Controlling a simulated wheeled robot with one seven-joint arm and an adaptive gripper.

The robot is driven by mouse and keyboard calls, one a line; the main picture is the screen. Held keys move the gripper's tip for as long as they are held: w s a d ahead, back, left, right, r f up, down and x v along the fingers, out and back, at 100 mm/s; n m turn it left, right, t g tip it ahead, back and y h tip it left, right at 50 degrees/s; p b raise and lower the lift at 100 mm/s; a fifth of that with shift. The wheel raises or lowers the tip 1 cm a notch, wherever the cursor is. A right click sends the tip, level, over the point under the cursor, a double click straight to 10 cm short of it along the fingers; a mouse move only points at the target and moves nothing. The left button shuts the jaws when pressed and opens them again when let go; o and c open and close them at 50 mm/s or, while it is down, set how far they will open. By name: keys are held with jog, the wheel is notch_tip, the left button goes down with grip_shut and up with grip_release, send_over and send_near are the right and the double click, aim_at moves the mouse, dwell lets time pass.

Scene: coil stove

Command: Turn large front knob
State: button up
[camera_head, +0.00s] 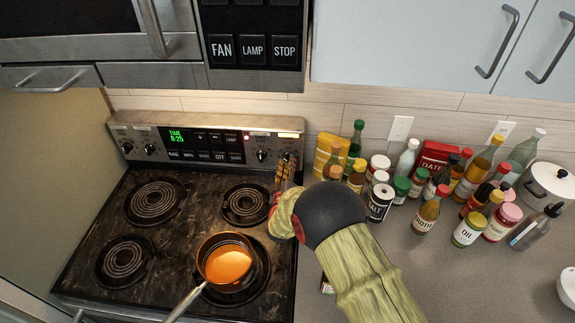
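The coil stove's silver back panel (205,123) carries dark knobs at both ends. A left pair shows as an outer knob (127,148) and an inner knob (150,149). At the right end, one knob (262,155) is clear, and another (287,156) is partly covered by my gripper. My gripper (284,166) is at the right end of the panel, its fingers over or just in front of that rightmost knob. I cannot tell whether they touch it or whether they are open. The knob labels are too small to read.
A pan of orange liquid (227,263) sits on the front right burner, its handle toward the front. The other coils (153,201) are bare. Several bottles and jars (380,200) crowd the counter right of my gripper. A microwave (252,50) hangs above.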

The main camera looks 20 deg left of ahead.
jog(key=shift+c, duration=1.4)
grip_shut()
jog(key=shift+f+m+b, duration=0.1)
jog(key=shift+m+b, duration=0.2)
jog(key=shift+b, duration=0.05)
jog(key=m+b, duration=0.9)
jog(key=shift+b, duration=0.35)
jog(key=shift+m, duration=0.3)
jog(key=shift+o, duration=1.1)
grip_release()
